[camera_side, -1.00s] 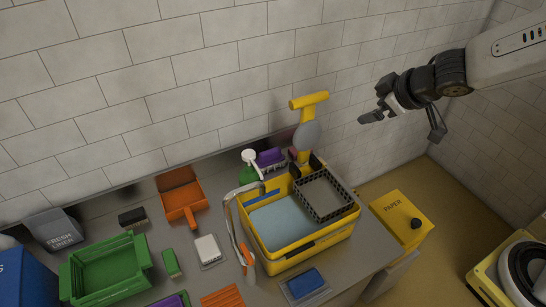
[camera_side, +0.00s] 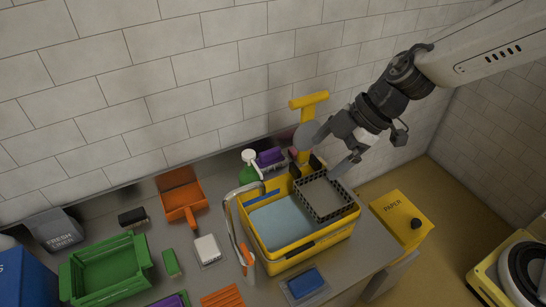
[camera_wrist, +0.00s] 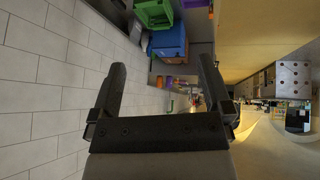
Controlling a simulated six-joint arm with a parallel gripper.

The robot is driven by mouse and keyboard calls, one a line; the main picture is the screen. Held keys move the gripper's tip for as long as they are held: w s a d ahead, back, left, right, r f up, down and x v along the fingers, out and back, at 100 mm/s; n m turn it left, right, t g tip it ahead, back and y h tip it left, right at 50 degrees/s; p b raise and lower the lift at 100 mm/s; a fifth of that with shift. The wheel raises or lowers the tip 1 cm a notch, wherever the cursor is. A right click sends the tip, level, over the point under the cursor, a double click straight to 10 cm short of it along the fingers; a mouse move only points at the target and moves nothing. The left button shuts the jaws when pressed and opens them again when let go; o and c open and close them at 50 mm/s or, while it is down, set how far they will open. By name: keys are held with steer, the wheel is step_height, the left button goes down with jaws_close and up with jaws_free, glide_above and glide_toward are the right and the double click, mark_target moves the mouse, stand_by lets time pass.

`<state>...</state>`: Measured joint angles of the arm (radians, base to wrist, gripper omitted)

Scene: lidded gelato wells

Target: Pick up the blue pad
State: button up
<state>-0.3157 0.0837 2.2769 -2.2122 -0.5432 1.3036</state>
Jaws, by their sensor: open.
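The blue pad (camera_side: 305,283) lies flat on a grey tray (camera_side: 316,294) at the front edge of the counter, in front of the yellow bucket. My gripper (camera_side: 332,154) is up above the right rear part of the yellow bucket, well above and behind the pad, and holds nothing that I can see. In the wrist view my gripper (camera_wrist: 160,85) has its two fingers spread wide apart. The blue pad cannot be made out in the wrist view.
The yellow bucket (camera_side: 307,254) holds bluish water and a dark-rimmed grid basket (camera_side: 350,206). A yellow-handled tool (camera_side: 307,102) stands behind it. A white pad (camera_side: 207,248), an orange dustpan (camera_side: 181,196) and a green crate (camera_side: 107,267) are to the left. A yellow paper box (camera_side: 402,217) stands right.

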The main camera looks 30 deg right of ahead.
steer(key=s+f+n+g+h, duration=0.1)
steer(key=s+f+g, duration=0.1)
steer(key=s, duration=0.1)
steer(key=n, duration=0.1)
glide_above(307, 282)
steer(key=d, duration=0.3)
steer(key=shift+g+h, duration=0.4)
step_height(307, 282, down, 37)
steer(key=shift+w+a+f, duration=0.15)
steer(key=shift+f, duration=0.05)
steer(key=shift+f, duration=0.1)
steer(key=shift+x, duration=1.2)
steer(key=shift+x, duration=2.6)
steer(key=shift+f, duration=0.2)
